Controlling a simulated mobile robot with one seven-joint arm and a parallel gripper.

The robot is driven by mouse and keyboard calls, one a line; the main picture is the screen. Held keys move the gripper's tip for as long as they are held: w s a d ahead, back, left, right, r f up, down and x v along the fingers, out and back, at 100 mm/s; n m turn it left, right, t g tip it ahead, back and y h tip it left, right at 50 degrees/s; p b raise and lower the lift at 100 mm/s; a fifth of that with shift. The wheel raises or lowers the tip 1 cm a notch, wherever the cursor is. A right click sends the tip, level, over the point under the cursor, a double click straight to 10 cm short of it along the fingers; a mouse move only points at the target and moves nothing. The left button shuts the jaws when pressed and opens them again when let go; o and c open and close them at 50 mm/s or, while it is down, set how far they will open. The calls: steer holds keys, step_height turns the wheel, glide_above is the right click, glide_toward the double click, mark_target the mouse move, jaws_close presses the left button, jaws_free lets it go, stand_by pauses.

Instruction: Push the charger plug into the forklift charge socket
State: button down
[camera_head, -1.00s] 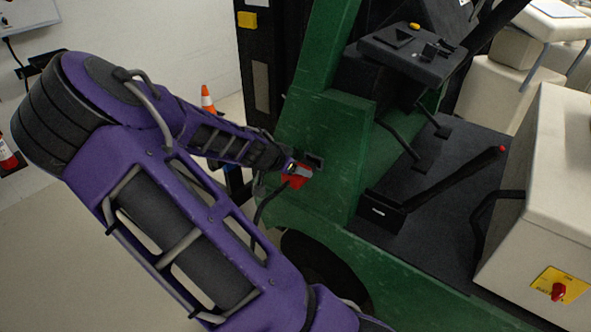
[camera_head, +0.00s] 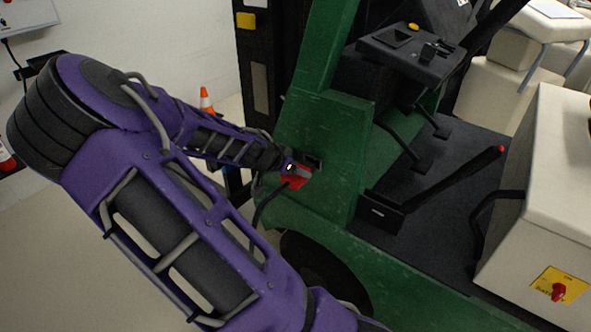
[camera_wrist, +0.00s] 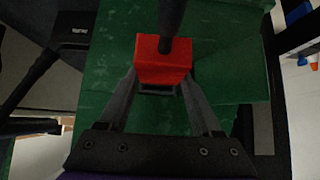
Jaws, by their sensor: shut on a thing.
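The red charger plug (camera_head: 295,181) is held by my gripper (camera_head: 291,171) close against the green side of the forklift (camera_head: 320,140). The dark charge socket (camera_head: 314,163) is on that green panel, just beyond and to the upper right of the plug. In the wrist view, the red plug (camera_wrist: 163,64) is between the two grey fingers of my gripper (camera_wrist: 162,80), and part of a dark rectangular rim, likely the socket (camera_wrist: 157,90), shows right below it. The plug covers the rest. I cannot tell whether the plug is inside the socket opening or only in front of it.
A black cable (camera_head: 261,207) hangs from the plug. The forklift's dark wheel (camera_head: 325,265) is below, its mast (camera_head: 262,70) behind. A traffic cone (camera_head: 206,100) stands behind my arm. A beige forklift body with a red switch (camera_head: 558,291) is at right.

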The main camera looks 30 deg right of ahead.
mark_target(307, 164)
steer(key=shift+w+d+b, duration=0.35)
steer(key=shift+d, duration=0.6)
steer(key=shift+w+d+b, duration=0.3)
steer(key=shift+d, duration=0.6)
stand_by(0.4)
jaws_free()
steer(key=p+v, duration=0.4)
steer(key=v, duration=1.3)
steer(key=shift+r, duration=0.2)
steer(key=shift+a, duration=0.1)
